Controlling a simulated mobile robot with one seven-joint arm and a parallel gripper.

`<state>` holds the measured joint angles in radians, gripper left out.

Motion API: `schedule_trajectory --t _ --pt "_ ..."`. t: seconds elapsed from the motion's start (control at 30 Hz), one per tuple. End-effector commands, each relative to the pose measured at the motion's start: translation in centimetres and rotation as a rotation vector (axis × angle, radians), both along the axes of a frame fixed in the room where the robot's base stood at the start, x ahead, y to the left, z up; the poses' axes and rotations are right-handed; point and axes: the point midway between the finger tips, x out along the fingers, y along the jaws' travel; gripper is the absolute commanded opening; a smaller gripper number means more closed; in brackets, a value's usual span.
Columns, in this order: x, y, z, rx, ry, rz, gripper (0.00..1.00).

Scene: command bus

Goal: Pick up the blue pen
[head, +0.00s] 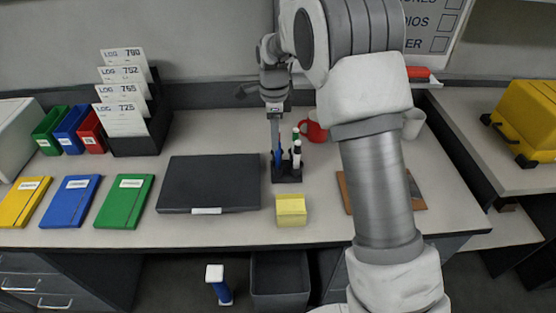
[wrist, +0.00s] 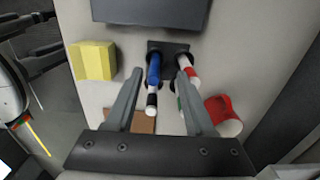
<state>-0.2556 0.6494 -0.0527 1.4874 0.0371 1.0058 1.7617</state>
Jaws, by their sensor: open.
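The blue pen (head: 278,158) stands in a small dark pen holder (head: 288,179) on the desk, left of some white markers (head: 297,157). It also shows in the wrist view (wrist: 153,70), where it appears between my fingertips, closer to the left finger. My gripper (head: 275,143) points down over the holder; it also shows in the wrist view (wrist: 160,74). It is open, with nothing clamped. The right finger partly covers the markers with red and green parts (wrist: 190,77). Whether a finger touches the pen, I cannot tell.
A yellow note block (head: 291,211) sits in front of the holder. A closed dark laptop-like case (head: 208,184) lies to the left. A red mug (head: 315,131) stands behind right, and a white cup (head: 413,124) farther right. Colored notebooks (head: 70,201) lie at the left.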

Motion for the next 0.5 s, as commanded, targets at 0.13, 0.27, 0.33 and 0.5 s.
schedule_trajectory --t 0.13,0.27,0.33,0.5 --pt "-0.1 -0.1 -0.9 0.000 0.002 0.000 0.54" --pt "-0.6 -0.6 -2.7 0.000 0.004 0.000 0.54" --pt "-0.8 -0.9 -3.7 0.001 0.003 -0.001 0.54" --pt "-0.8 -0.9 -5.5 0.001 0.002 0.000 0.54"
